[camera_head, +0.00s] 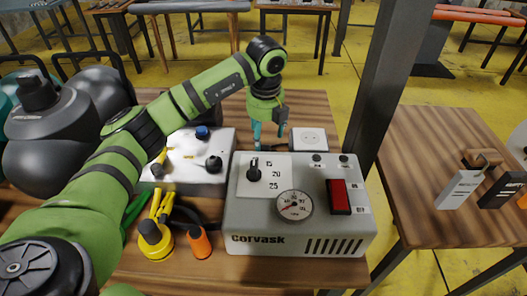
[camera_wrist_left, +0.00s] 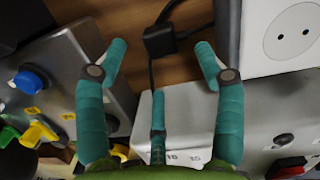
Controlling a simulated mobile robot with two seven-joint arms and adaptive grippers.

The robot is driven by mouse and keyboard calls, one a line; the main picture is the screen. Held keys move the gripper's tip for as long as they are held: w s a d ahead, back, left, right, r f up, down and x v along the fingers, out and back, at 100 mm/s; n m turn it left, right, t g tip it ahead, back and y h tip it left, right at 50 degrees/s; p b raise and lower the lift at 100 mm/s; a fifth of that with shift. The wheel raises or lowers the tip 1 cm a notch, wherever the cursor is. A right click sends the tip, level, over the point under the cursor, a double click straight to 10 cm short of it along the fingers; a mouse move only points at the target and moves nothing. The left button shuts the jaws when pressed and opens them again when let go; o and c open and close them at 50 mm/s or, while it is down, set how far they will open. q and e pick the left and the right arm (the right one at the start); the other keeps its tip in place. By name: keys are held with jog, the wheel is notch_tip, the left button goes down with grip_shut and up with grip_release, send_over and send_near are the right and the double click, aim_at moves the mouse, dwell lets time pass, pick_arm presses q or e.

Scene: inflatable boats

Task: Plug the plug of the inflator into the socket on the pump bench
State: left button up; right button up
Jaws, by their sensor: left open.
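The inflator (camera_head: 300,223) is a grey box marked Corvask, with a gauge, a knob and a red switch. Behind it stands the white socket (camera_head: 308,139) with two round holes, also at the upper right of the left wrist view (camera_wrist_left: 290,38). My left gripper (camera_head: 268,138) points down behind the inflator, left of the socket. Its teal fingers (camera_wrist_left: 160,62) are spread and empty. A black block that looks like the plug (camera_wrist_left: 160,40) lies on the wood just beyond the fingertips, with a thin black cable. The inflator hides the plug's surroundings in the head view.
A grey panel (camera_head: 182,165) with blue and black knobs stands left of the inflator. Yellow and orange fittings (camera_head: 155,240) lie in front of it. A dark post (camera_head: 385,80) rises right of the bench.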

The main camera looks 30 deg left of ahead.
aim_at(264, 148)
pick_arm(q)
jog(key=f, duration=0.2)
jog(key=f+p, duration=0.1)
jog(key=f, duration=0.2)
jog(key=shift+w+a+f, duration=0.1)
jog(key=shift+w+a, duration=0.1)
jog(key=c, duration=1.1)
